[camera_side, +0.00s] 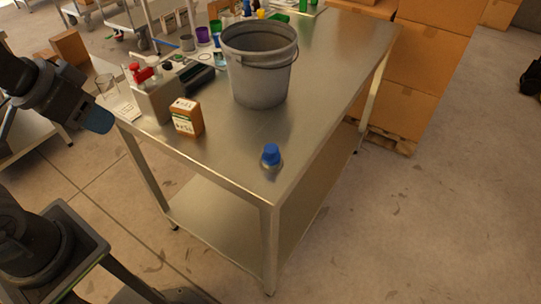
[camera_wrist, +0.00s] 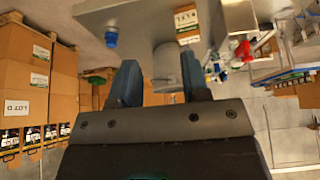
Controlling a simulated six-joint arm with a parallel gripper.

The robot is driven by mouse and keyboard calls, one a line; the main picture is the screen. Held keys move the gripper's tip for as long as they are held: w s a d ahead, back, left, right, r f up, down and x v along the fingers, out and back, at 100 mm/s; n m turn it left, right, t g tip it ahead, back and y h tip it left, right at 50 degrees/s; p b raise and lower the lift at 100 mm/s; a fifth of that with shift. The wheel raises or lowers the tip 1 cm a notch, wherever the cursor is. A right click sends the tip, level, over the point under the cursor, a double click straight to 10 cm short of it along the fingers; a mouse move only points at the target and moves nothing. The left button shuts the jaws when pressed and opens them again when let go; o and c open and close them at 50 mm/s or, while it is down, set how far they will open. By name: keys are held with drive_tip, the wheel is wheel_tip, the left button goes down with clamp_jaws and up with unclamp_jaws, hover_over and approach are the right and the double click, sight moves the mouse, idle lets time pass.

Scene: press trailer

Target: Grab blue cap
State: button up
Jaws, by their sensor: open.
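The blue cap (camera_side: 271,151) sits on a small, silvery round container (camera_side: 271,166) near the front corner of the metal table (camera_side: 225,158). The cap also shows in the wrist view (camera_wrist: 111,38), upper left, beyond my fingers. My gripper (camera_side: 100,120) is at the left in the side view, beyond the table's left edge and well apart from the cap. In the wrist view my gripper (camera_wrist: 161,78) has its two dark blue fingers spread, with nothing held between them. The grey bucket in the background shows through the gap.
The grey bucket (camera_side: 259,75) stands behind the cap. An orange-brown box (camera_side: 187,118) and a grey block with a red-handled fitting (camera_side: 158,95) stand at the table's left. Purple and green containers are at the back. The tabletop around the cap is clear.

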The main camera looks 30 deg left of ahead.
drive_tip(key=shift+o, duration=0.2)
drive_tip(key=o, duration=0.4)
drive_tip(key=m+g+h, duration=0.1)
drive_tip(key=m+g, duration=0.3)
drive_tip(key=m, duration=0.4)
hover_over(271, 147)
drive_tip(key=s+a, duration=0.1)
drive_tip(key=s, duration=0.1)
wheel_tip(271, 147, down, 5)
drive_tip(key=shift+n, duration=0.3)
drive_tip(key=f, duration=0.4)
drive_tip(key=w+f, duration=0.1)
drive_tip(key=f, duration=0.4)
drive_tip(key=w+d+f, duration=0.1)
drive_tip(key=f, duration=0.3)
drive_tip(key=shift+f, duration=0.4)
